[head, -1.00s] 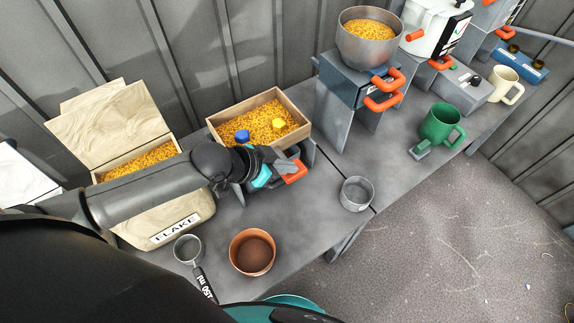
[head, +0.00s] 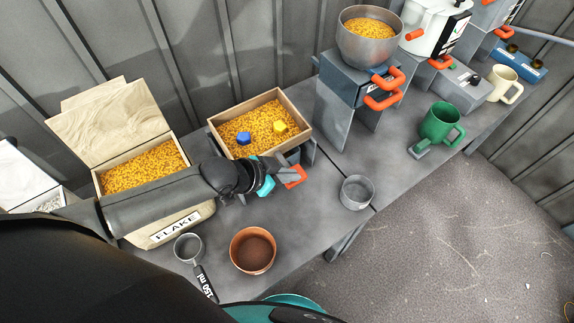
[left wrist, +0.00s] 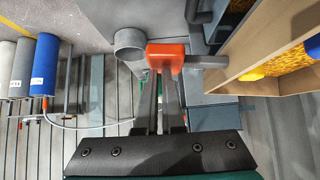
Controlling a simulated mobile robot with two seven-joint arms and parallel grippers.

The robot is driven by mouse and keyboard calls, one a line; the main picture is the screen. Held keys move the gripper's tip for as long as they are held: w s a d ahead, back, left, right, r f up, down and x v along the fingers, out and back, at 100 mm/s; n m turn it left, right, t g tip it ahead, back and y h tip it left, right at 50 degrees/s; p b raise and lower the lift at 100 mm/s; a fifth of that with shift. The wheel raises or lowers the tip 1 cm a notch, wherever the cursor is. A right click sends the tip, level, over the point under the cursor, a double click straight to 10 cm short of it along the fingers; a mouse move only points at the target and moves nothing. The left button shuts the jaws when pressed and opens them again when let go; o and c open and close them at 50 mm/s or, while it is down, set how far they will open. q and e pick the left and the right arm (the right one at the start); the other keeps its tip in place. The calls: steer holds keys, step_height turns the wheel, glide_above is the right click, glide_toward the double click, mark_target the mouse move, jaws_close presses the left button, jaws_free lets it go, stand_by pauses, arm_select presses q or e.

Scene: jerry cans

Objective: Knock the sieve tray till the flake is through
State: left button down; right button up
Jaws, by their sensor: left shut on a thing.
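The sieve tray (head: 222,145) is a wooden-walled box full of yellow flake, standing on a grey stand on the bench. A blue piece (head: 244,138) and a yellow piece (head: 280,127) sit on the flake. My left gripper (head: 286,177) is at the tray's near side, shut on its orange handle (head: 297,176). In the left wrist view the orange handle (left wrist: 168,57) is at the fingertips, and the tray's wooden wall (left wrist: 245,40) is on the right. The tray's underside is hidden. My right gripper is not in view.
An open FLAKE sack (head: 175,232) stands left. A 150 ml scoop (head: 188,249), a copper-coloured pot (head: 252,251) and a small grey tin (head: 356,193) stand on the near bench.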

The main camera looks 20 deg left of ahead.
arm_select(q)
steer(key=shift+s+d+p, duration=0.15)
steer(key=shift+s+p, duration=0.25)
steer(key=shift+p, duration=0.2)
step_height(320, 180, up, 4)
steer(key=p, duration=0.4)
steer(key=shift+w+d, duration=0.1)
steer(key=p+v, duration=0.2)
steer(key=v, duration=0.8)
steer(key=shift+d, duration=0.3)
steer(key=r+p, duration=0.1)
steer(key=a+r+p, duration=0.1)
steer(key=p, duration=0.1)
steer(key=a+r+p, duration=0.1)
steer(key=p, duration=0.1)
steer(key=shift+w+r, duration=0.4)
steer(key=shift+f, duration=0.15)
